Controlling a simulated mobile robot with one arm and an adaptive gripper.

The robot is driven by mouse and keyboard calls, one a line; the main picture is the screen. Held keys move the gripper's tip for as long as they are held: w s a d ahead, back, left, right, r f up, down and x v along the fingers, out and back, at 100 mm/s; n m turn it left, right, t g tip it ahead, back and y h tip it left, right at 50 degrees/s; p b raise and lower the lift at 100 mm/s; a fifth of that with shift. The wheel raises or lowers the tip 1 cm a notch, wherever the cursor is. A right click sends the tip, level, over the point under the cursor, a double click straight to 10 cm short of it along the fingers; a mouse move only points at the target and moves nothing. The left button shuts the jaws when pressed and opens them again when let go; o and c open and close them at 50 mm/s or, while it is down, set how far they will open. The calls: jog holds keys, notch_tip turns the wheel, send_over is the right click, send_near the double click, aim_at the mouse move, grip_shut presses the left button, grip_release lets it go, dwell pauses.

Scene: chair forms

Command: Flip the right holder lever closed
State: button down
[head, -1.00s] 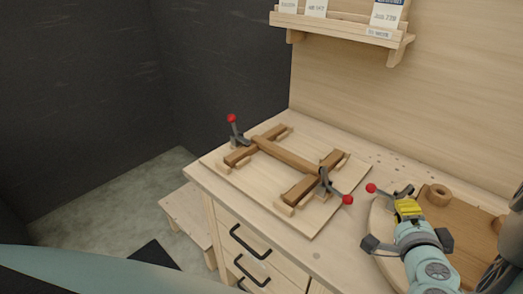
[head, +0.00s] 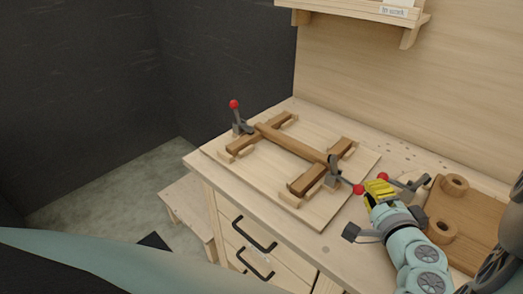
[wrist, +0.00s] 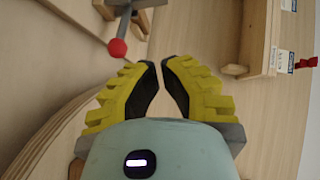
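The frame of brown wooden bars (head: 285,143) lies on a pale board. The right holder lever (head: 334,170) is dark grey, and its red ball (head: 358,189) hangs out low to the right of the frame. The left holder lever (head: 238,123) stands upright with its red ball (head: 234,104) on top. My gripper (head: 369,194) has yellow ridged fingers and is just right of the right lever's ball; contact cannot be told. In the wrist view, my gripper (wrist: 160,63) is empty, its tips almost together. A red ball (wrist: 118,47) on a grey rod shows ahead and left of them.
Another red-balled lever (head: 383,177) is behind my gripper, by a brown board (head: 470,225) with wooden rings. The bench (head: 315,232) has drawers with black handles (head: 254,233). A wall shelf (head: 365,12) is above. Free bench top lies in front of the pale board.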

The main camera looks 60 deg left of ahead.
jog(key=x, duration=0.3)
jog(key=s+p+x, duration=0.1)
jog(key=x, duration=0.3)
jog(key=a+p+x, duration=0.1)
jog(key=x, duration=0.2)
jog(key=shift+s+a+f, duration=0.1)
jog(key=shift+s+a, duration=0.1)
jog(key=shift+s, duration=0.15)
jog(key=shift+s+a+f, duration=0.15)
jog(key=shift+a+f, duration=0.1)
jog(key=shift+a, duration=0.5)
jog(key=shift+r+p, duration=0.15)
jog(key=shift+p, duration=0.15)
jog(key=shift+a, duration=0.1)
jog(key=shift+n+p, duration=0.3)
jog(key=shift+p, duration=0.15)
